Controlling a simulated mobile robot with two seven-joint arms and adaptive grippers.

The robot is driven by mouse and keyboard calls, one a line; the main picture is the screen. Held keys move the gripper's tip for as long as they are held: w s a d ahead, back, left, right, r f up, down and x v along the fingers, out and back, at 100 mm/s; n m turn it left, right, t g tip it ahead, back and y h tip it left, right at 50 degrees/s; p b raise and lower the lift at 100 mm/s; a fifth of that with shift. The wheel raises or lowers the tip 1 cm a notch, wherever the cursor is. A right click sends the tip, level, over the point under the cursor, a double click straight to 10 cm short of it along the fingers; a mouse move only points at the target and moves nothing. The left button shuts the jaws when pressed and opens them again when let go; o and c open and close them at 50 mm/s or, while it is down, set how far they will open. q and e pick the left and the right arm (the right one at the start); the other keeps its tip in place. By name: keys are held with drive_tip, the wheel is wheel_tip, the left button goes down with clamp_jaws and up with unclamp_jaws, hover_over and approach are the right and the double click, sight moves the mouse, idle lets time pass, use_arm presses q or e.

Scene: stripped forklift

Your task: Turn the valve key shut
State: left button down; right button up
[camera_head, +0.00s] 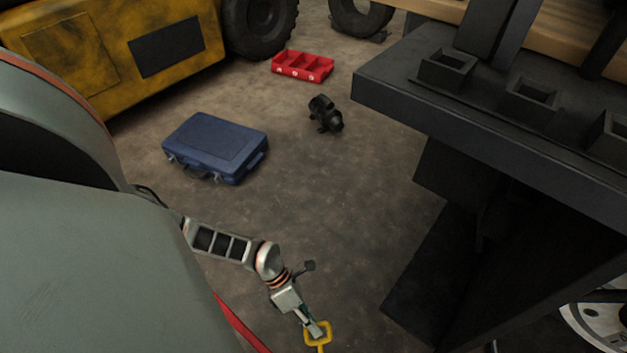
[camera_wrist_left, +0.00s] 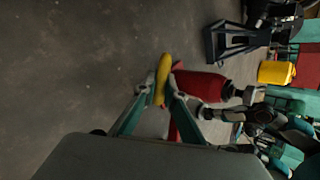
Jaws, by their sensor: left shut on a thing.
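The valve key (camera_head: 319,339) has a yellow loop handle and shows at the bottom edge of the head view. Its lower part is cut off there. My left gripper (camera_head: 315,329) reaches down to the loop and is shut on it. In the left wrist view the yellow handle (camera_wrist_left: 163,78) sits between the two fingertips of my left gripper (camera_wrist_left: 162,92). A red body (camera_wrist_left: 200,86) lies right behind the handle in that view. I cannot tell how far the key is turned. My right gripper does not show clearly in either view.
A dark steel frame (camera_head: 450,95) with square sockets fills the right side. A blue case (camera_head: 215,148), a black part (camera_head: 325,114) and a red bin (camera_head: 302,67) lie on the floor. A yellow machine body (camera_head: 110,50) stands at the upper left. Concrete floor between them is clear.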

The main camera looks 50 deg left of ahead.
use_arm(q)
drive_tip(key=shift+s+f, duration=0.1)
drive_tip(key=shift+s, duration=0.05)
drive_tip(key=c, duration=2.1)
unclamp_jaws()
drive_tip(key=shift+d, duration=0.1)
drive_tip(key=shift+c, duration=0.2)
drive_tip(key=shift+o, duration=0.3)
drive_tip(key=v, duration=1.2)
